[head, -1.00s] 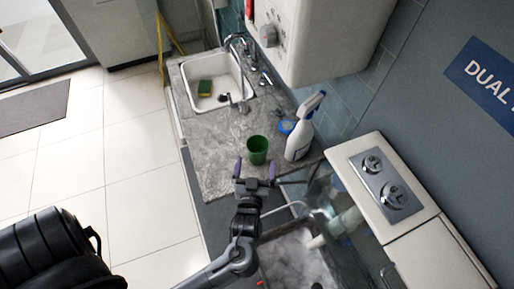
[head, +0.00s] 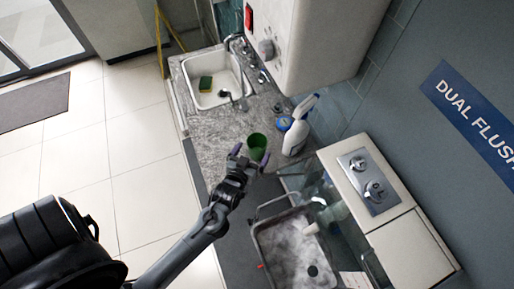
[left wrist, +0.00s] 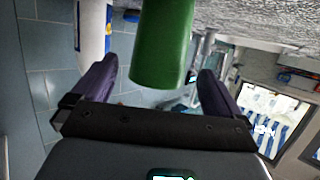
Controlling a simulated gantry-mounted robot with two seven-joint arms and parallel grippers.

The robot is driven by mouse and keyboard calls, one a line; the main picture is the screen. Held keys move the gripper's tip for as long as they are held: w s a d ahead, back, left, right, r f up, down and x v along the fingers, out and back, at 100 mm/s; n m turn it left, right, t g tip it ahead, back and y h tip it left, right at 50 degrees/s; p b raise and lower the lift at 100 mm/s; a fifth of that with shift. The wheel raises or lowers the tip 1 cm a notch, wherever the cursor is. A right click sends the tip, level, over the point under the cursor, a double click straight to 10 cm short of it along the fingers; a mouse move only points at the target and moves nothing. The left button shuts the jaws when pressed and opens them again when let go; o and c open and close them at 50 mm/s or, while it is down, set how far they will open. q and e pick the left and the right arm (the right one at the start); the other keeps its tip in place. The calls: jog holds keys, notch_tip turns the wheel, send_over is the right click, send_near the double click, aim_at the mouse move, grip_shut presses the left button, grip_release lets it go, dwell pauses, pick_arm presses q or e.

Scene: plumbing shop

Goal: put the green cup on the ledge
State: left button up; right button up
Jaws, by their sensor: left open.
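The green cup (head: 257,146) stands upright on the grey stone counter (head: 215,140), near its front end. My left gripper (head: 250,156) is open at the near side of the cup, with its purple fingertips toward it. In the left wrist view, the cup (left wrist: 163,45) shows between the two spread fingers of the gripper (left wrist: 157,75), with a gap on each side. I cannot tell which surface is the ledge; a cream cistern top (head: 405,240) with a flush plate lies to the right. My right gripper is not in view.
A white spray bottle (head: 294,130) stands close to the cup's right, with a blue-rimmed round item (head: 284,123) beside it. A clear glass tank (head: 320,200) stands in front of the counter.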

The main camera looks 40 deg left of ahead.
aim_at(260, 139)
pick_arm(q)
jog(key=x, duration=0.4)
jog(key=shift+w, duration=0.1)
jog(key=shift+w+f, duration=0.1)
jog(key=shift+w, duration=0.25)
jog(key=c, duration=1.1)
jog(key=shift+r, duration=0.25)
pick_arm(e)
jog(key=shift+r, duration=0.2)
